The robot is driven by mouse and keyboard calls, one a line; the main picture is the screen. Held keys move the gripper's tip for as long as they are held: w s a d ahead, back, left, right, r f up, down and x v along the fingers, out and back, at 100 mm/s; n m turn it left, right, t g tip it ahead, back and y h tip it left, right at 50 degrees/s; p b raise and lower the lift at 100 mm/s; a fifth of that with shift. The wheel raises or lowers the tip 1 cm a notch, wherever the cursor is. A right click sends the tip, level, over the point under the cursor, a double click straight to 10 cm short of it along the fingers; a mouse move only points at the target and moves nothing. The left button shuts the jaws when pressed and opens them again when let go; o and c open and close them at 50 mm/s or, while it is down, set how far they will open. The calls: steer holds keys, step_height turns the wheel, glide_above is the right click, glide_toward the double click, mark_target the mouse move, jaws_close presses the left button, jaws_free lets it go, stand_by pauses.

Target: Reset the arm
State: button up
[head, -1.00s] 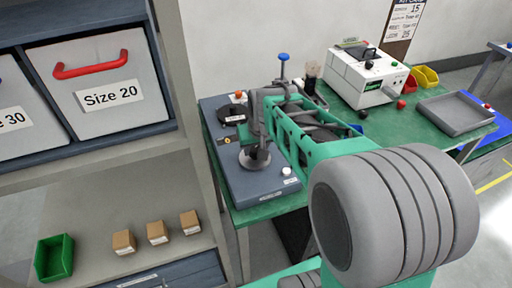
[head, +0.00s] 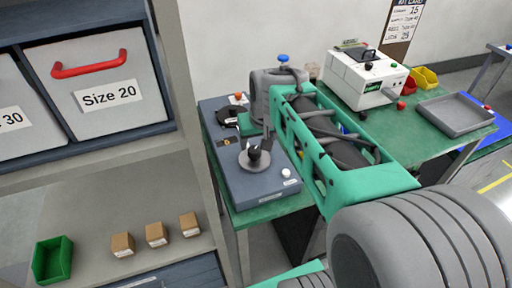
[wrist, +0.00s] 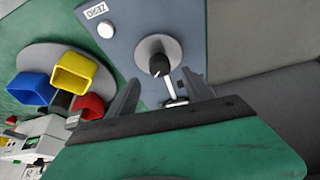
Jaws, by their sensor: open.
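My gripper (wrist: 160,92) is open and empty in the wrist view, its two dark fingers spread apart. A black knob on a lever (wrist: 159,65) stands on a round grey disc (wrist: 150,46) on a blue-grey panel (wrist: 128,22), beyond the fingertips. In the head view, the same panel (head: 250,190) lies on the green table, with the dark knob (head: 255,155) on its disc. My wrist and teal arm reach over the panel's far right side. The fingers are small and partly hidden there, and I cannot tell whether they touch the knob.
A white instrument box (head: 362,80), a grey tray (head: 455,113) and red and yellow bins (head: 425,77) stand on the green table (head: 430,165) at right. A shelf at left holds bins, including "Size 20" (head: 108,95), several small cartons (head: 157,234) and a green bin (head: 52,260).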

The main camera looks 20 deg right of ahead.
steer(key=shift+v, duration=0.85)
steer(key=s+f, duration=0.2)
steer(key=s+f+g, duration=0.1)
steer(key=s+f, duration=0.1)
steer(key=s+f+g, duration=0.1)
steer(key=s+f, duration=0.1)
steer(key=shift+s+a+f, duration=0.25)
steer(key=shift+s, duration=0.05)
steer(key=s, duration=0.2)
steer(key=s+a+f, duration=0.1)
steer(key=shift+s+f, duration=0.15)
steer(key=shift+s, duration=0.1)
steer(key=shift+n+t, duration=0.4)
steer(key=shift+n, duration=0.2)
steer(key=a, duration=0.1)
steer(key=s+a+r, duration=0.1)
steer(key=s+a, duration=0.1)
steer(key=a, duration=0.1)
steer(key=shift+s+r, duration=0.25)
steer(key=shift+r, duration=0.15)
